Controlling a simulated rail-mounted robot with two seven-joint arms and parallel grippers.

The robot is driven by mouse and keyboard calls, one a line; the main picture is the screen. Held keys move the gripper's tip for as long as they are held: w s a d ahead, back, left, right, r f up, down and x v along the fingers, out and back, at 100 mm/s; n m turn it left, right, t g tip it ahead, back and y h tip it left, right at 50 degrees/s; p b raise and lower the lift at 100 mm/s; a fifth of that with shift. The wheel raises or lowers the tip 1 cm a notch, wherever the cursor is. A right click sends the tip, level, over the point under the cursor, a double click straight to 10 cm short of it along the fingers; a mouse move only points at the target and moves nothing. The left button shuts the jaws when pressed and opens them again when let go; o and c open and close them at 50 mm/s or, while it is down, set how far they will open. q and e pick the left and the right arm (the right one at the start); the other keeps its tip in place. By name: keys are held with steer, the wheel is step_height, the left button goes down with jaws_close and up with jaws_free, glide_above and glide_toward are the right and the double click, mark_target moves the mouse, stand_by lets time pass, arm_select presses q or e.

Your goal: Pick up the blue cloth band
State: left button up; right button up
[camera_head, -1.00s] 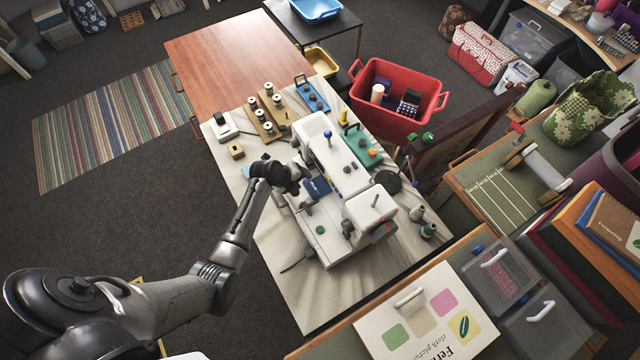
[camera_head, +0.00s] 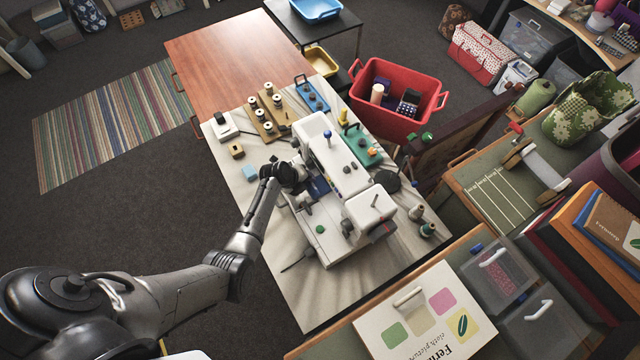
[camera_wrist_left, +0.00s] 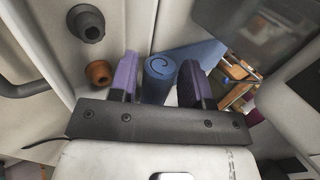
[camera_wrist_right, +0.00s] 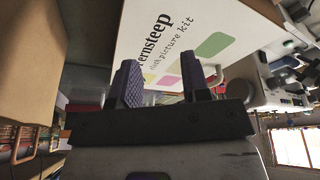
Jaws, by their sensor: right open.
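The blue cloth band (camera_wrist_left: 161,78) shows in the left wrist view as a roll with a spiral end, between the two purple finger pads. In the head view blue cloth (camera_head: 319,186) lies at the sewing machine (camera_head: 345,190), partly hidden by my gripper. My left gripper (camera_head: 290,174) is at the machine's left side. In the left wrist view this gripper (camera_wrist_left: 158,78) is open, with a finger on each side of the roll; I cannot tell if either touches it. My right gripper (camera_wrist_right: 160,80) is open and empty, facing the picture kit box (camera_wrist_right: 175,40).
A light blue block (camera_head: 249,173) and a board of spools (camera_head: 266,113) lie on the table left of and behind the machine. A red bin (camera_head: 398,100) stands beyond it. The wooden surface (camera_head: 225,70) at the back is clear.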

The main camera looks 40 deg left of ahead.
arm_select(q)
steer(key=c, duration=0.6)
arm_select(e)
steer(key=shift+d, duration=0.1)
arm_select(q)
steer(key=shift+r, duration=0.15)
arm_select(e)
steer(key=shift+r, duration=0.1)
